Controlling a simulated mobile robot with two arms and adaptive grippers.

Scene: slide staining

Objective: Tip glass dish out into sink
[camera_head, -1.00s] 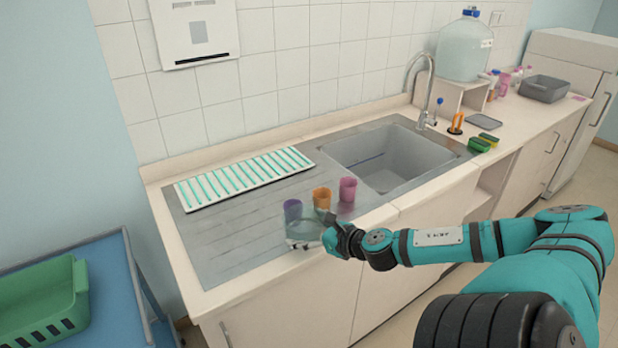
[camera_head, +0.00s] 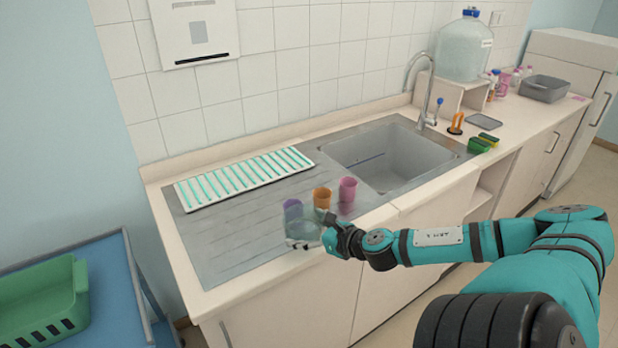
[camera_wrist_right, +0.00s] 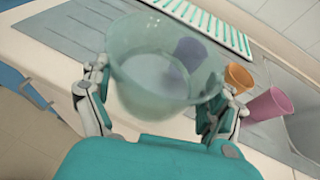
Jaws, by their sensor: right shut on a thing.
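My right gripper (camera_head: 322,238) is shut on a clear glass dish (camera_head: 301,230) at the front edge of the drainboard. In the right wrist view the dish (camera_wrist_right: 150,75) sits between the two fingers (camera_wrist_right: 160,105), with its open side in view; I cannot make out any liquid in it. The grey sink (camera_head: 385,160) lies to the right of the dish, beyond the cups. My left gripper does not show.
Purple (camera_head: 292,208), orange (camera_head: 322,198) and pink (camera_head: 347,190) cups stand close behind and right of the dish. A white slide rack (camera_head: 185,197) lies on the drainboard (camera_head: 230,250). The tap (camera_head: 428,100) stands behind the sink.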

